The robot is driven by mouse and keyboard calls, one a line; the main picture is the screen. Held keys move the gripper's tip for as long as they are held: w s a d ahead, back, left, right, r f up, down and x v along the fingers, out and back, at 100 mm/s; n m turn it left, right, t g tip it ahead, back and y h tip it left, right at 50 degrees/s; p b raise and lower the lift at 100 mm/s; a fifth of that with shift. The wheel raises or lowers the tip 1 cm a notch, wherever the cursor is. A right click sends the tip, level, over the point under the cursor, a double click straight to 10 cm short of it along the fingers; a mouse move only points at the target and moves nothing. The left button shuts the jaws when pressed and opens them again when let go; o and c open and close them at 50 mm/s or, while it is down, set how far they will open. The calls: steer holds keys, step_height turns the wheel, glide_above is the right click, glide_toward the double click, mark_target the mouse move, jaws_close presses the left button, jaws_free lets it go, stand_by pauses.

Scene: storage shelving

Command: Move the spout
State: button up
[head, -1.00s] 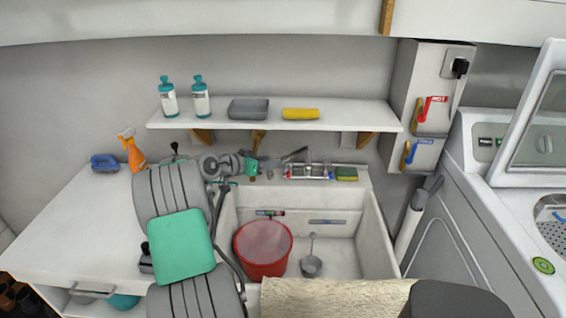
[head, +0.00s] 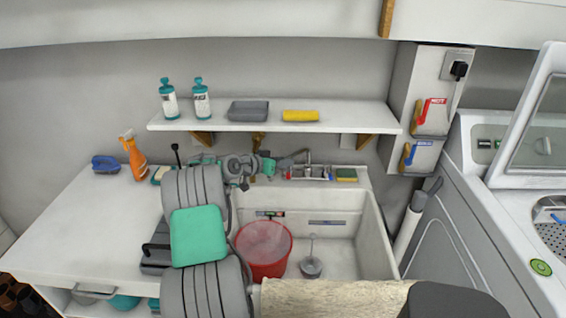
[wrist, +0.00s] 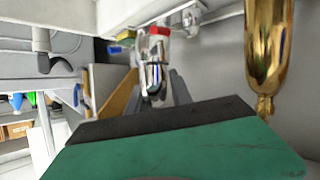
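The chrome spout (wrist: 153,76) belongs to the tap (head: 308,168) at the back rim of the sink. In the wrist view it lies straight ahead, between the two grey fingers of my gripper (wrist: 158,92). The fingers stand apart, with some gap visible beside the spout; I cannot tell whether either touches it. In the head view my gripper (head: 281,162) is just left of the tap, at the spout's free end, and partly covers that end.
A shelf (head: 350,114) hangs above the tap. A brass fitting (wrist: 266,45) is close on the right in the wrist view. The white sink (head: 345,258) below holds a red bucket (head: 262,262) and a small grey ladle (head: 311,267). A sponge (head: 346,174) lies right of the tap.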

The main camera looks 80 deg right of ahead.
jaws_close()
stand_by(1.0)
